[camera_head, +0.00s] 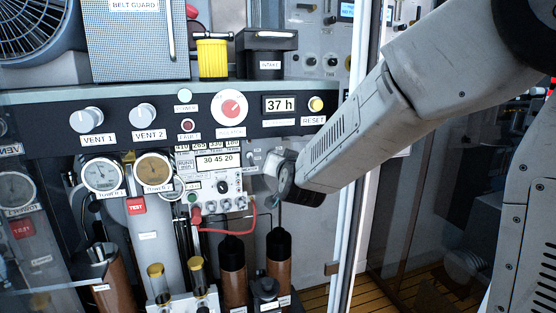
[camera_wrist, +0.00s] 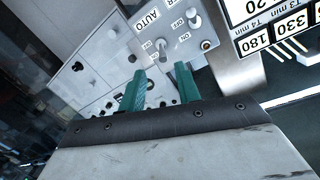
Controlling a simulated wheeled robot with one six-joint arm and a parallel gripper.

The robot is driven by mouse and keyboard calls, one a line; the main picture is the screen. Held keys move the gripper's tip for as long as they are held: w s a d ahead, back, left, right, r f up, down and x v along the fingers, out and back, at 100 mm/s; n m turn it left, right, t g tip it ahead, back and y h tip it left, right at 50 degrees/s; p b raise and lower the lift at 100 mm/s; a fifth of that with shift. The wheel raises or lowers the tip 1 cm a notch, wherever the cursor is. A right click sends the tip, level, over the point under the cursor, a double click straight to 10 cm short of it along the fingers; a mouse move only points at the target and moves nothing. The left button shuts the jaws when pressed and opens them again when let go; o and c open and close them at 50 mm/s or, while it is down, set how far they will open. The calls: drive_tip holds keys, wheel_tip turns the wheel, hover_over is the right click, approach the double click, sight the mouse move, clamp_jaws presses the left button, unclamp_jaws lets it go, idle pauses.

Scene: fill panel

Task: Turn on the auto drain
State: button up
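A grey switch plate (camera_wrist: 211,42) in the wrist view carries small toggle switches with ON and OFF marks and a partly cut-off label reading AUTO (camera_wrist: 147,20). One toggle (camera_wrist: 163,48) is just beyond my fingertips and another toggle (camera_wrist: 195,20) is farther up and right. I cannot tell for sure which toggle is the auto drain or how each is set. My gripper (camera_wrist: 160,74) has two teal fingers apart, with nothing between them. In the head view my gripper (camera_head: 274,201) is mostly hidden by my wrist, in front of the panel's lower right.
A display box (camera_head: 218,161) with a red cable (camera_head: 228,230) stands left of my gripper. Brown cylinders (camera_head: 232,265) stand below. A RESET button (camera_head: 316,104) and VENT knobs (camera_head: 143,115) are above.

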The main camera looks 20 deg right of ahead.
drive_tip(key=shift+s, duration=0.15)
drive_tip(key=s+a+f+n+g+y, duration=0.3)
drive_tip(key=s+a+f+n+g, duration=0.1)
drive_tip(key=s+f+g, duration=0.5)
drive_tip(key=s+d+r+g, duration=0.1)
drive_tip(key=s+d+g, duration=0.2)
drive_tip(key=s, duration=1.2)
drive_tip(key=s+d+r+n+g+h, duration=0.1)
drive_tip(key=s+d+r+g, duration=0.1)
drive_tip(key=s, duration=1.4)
drive_tip(key=shift+s+d+n+g, duration=0.3)
drive_tip(key=shift+d+g, duration=0.3)
drive_tip(key=shift+d, duration=0.75)
